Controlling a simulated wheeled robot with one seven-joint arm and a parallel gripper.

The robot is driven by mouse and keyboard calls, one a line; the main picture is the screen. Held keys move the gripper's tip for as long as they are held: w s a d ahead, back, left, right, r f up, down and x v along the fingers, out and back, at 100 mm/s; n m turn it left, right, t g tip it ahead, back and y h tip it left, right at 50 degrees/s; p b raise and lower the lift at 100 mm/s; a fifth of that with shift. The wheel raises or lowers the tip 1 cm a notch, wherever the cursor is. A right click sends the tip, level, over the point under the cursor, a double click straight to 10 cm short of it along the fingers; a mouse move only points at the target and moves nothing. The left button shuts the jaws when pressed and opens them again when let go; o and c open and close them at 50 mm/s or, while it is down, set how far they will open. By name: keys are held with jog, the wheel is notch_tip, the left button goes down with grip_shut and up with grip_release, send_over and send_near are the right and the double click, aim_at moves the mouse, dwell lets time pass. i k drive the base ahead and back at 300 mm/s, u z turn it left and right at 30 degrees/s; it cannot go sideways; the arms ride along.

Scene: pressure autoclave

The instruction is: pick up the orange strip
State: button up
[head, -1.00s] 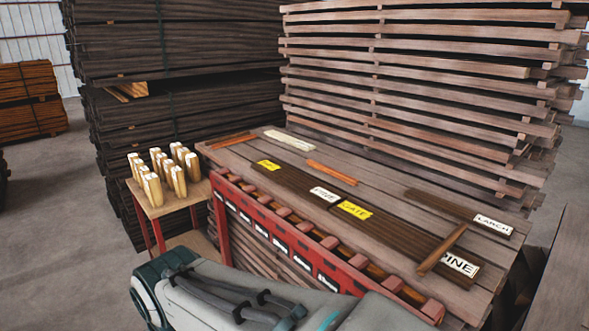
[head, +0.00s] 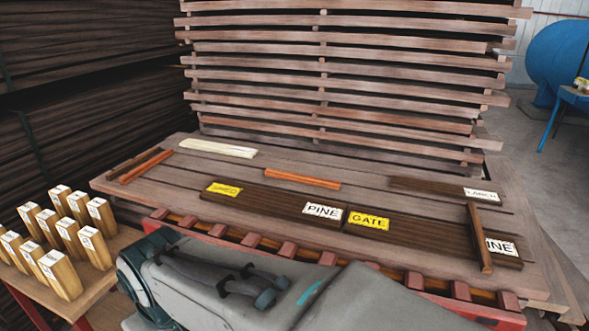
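An orange strip (head: 302,178) lies flat on the brown plank table top (head: 420,172), behind the dark boards and near the middle. A second, orange-brown strip (head: 147,166) lies slantwise at the left end of the table, close beside a darker brown strip (head: 133,162). Nothing covers either orange strip. My arm crosses the bottom of the head view in front of the table. The fingers of my gripper are not in view.
Dark boards (head: 283,208) with PINE and GATE labels lie in front of the middle strip. A pale strip (head: 218,148) lies behind left. A brown stick (head: 479,238) lies across boards at right. Upright wooden blocks (head: 60,273) stand on a side table. Stacked timber (head: 330,75) rises behind.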

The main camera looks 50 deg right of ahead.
aim_at(282, 175)
jog(key=z, duration=1)
jog(key=i, duration=0.95)
jog(key=z, duration=1)
